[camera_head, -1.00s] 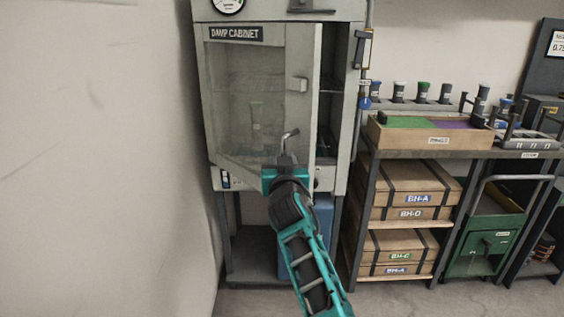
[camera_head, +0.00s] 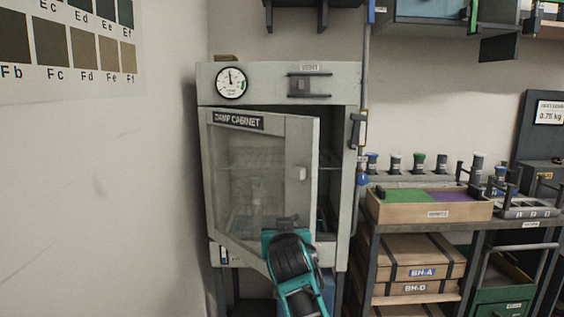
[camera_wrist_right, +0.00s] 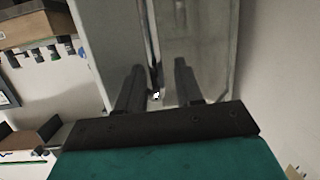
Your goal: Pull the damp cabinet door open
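The damp cabinet (camera_head: 345,86) stands against the back wall. Its glazed door (camera_head: 305,140) is hinged on the left and stands partly open, with a dark gap along its right edge. A small pale handle (camera_head: 302,173) sits near that edge. My right gripper (camera_head: 287,222) is in front of the lower door, below the handle; its fingers are mostly hidden in the head view. In the right wrist view, its two fingers (camera_wrist_right: 158,88) are apart, with the door (camera_wrist_right: 200,45) beyond them and the door's edge line between. Contact cannot be told. My left gripper is not in view.
A wall (camera_head: 100,180) stands close on the left. On the right, a workbench holds a wooden tray (camera_head: 430,211), with crates (camera_head: 415,256) below it. A post with a latch-like part (camera_head: 358,130) is at the cabinet's right side.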

